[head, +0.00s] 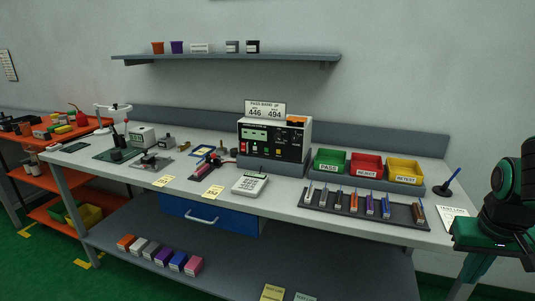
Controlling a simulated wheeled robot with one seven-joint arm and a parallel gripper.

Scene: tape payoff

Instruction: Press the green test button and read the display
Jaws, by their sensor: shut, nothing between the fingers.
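The tester (273,140) is a white and black box standing on a grey base at the back middle of the bench. Its pale green display (255,134) is lit at the upper left of the front panel, but the text is too small to read. Small coloured controls sit on the dark panel; I cannot tell for certain which is the green test button. A card (265,109) on top reads PASS BAND, 446 and 494. Part of my arm shows at the right edge, well apart from the tester. My gripper is not visible.
Green, red and yellow bins (403,170) stand right of the tester. A rack of small parts (362,208) and a white keypad device (250,184) lie in front. A shelf (225,57) hangs above. A blue drawer (208,214) is below the bench top.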

